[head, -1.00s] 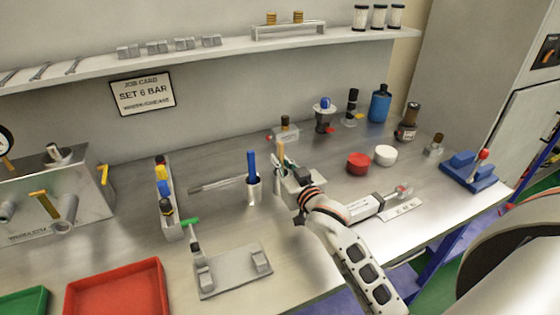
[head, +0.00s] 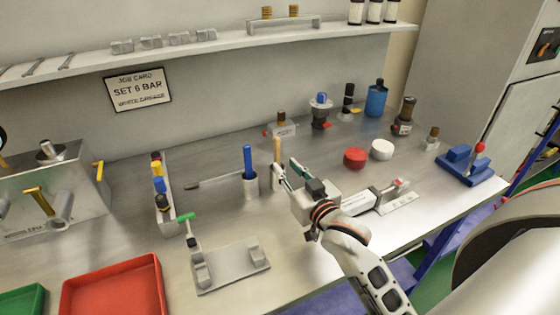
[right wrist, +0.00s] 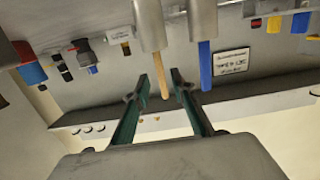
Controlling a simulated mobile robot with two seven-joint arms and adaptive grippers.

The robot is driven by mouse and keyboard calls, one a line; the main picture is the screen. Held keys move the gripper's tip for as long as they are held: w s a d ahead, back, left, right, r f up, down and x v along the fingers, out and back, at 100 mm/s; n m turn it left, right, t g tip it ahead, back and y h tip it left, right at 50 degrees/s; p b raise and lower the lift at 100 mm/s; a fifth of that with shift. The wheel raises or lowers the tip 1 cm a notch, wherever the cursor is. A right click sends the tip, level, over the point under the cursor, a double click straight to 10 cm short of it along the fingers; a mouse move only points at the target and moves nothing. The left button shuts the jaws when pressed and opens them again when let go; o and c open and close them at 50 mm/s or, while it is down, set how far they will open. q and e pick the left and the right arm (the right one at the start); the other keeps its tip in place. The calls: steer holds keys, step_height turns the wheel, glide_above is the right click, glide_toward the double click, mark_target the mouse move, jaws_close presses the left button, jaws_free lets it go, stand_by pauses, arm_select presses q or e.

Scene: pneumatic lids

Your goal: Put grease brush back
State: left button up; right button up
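The wooden-handled brush (head: 277,149) stands upright on the bench, its lower end hidden in a metal cup. In the right wrist view its tan handle (right wrist: 161,84) projects from the cup (right wrist: 149,24). My right gripper (head: 286,167) is open beside it, with green-lined fingers apart. In the right wrist view the handle appears between the fingertips; I see no grip on it, but cannot judge its depth. A second metal cup (head: 250,188) to the left holds a blue-handled tool (head: 248,160). My left gripper is not in view.
A grey fixture plate (head: 232,270) and a red tray (head: 115,290) lie front left. Red (head: 355,157) and white (head: 382,149) round lids lie to the right. Bottles and small fittings stand along the back. Bare bench lies between the cups and the fixture plate.

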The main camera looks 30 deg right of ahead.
steer(key=shift+s+a+r, duration=0.1)
steer(key=shift+s+r, duration=0.05)
steer(key=shift+s, duration=2.2)
